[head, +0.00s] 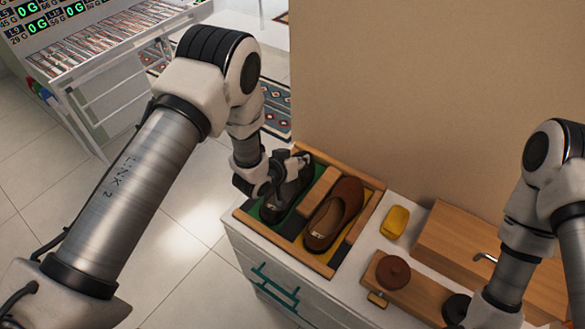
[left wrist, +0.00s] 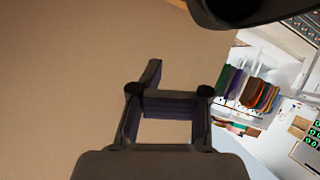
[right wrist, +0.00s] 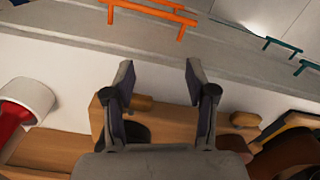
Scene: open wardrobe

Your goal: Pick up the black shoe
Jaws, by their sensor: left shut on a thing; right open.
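The black shoe (head: 285,200) sits in the green-lined left slot of a wooden tray (head: 355,238) on the white cabinet top. My left gripper (head: 282,172) is shut on the shoe at its far, upper end, and the gripper hides part of it. In the left wrist view my left gripper (left wrist: 168,95) shows against a plain tan surface; its grip on the shoe is not clear there. My right gripper (right wrist: 158,75) is open and empty, above the right part of the cabinet in the right wrist view.
A brown shoe (head: 333,214) lies in the yellow-lined slot beside a wood block (head: 318,193). A yellow object (head: 394,222), a brown round lid (head: 393,271) and a wooden drawer box (head: 470,245) stand to the right. A tan wall (head: 430,90) rises behind.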

